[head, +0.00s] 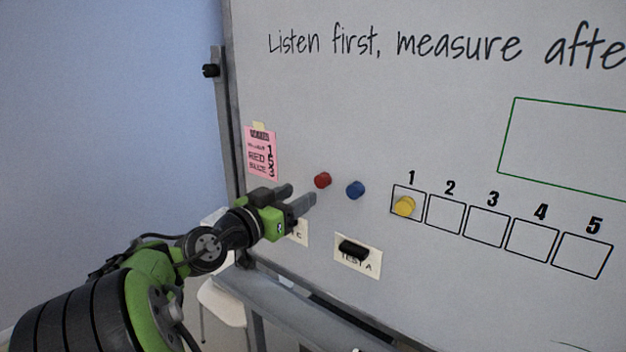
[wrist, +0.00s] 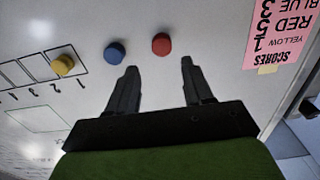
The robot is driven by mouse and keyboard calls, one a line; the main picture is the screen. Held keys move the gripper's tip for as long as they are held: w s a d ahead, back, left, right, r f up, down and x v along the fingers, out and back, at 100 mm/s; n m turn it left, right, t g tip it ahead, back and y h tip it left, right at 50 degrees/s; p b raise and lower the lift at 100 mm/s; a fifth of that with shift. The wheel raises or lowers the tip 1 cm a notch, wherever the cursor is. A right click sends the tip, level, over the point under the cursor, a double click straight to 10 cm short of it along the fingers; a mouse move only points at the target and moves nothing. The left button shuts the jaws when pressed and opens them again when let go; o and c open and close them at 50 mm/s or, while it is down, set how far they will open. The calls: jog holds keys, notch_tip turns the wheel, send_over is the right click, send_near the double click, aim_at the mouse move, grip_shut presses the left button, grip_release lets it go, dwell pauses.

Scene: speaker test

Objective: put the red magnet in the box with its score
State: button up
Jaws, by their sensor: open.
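The red magnet (head: 322,180) is a small round knob on the whiteboard, left of the blue magnet (head: 355,190). My gripper (head: 300,195) is open and empty, its fingers pointing at the board. In the wrist view the red magnet (wrist: 161,44) lies just beyond the fingertips (wrist: 159,66), in line with the gap between them. A pink score note (head: 261,152) hangs at the board's left; in the wrist view the note (wrist: 279,30) is upside down and seems to read yellow 1, red 5, blue 3. Box 5 (head: 582,256) is empty, at the right end of the row.
The yellow magnet (head: 404,206) is in box 1. Boxes 2, 3 and 4 are empty. A black object (head: 353,250) sits on a "TEST A" card below the blue magnet. Another card is partly hidden behind my gripper. The board's frame (head: 229,120) stands at left.

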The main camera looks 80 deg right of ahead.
aim_at(319, 182)
jog(key=x, duration=0.7)
jog(key=shift+d, duration=0.3)
jog(key=shift+c, duration=0.4)
jog(key=c, duration=0.7)
jog(key=shift+b, duration=0.4)
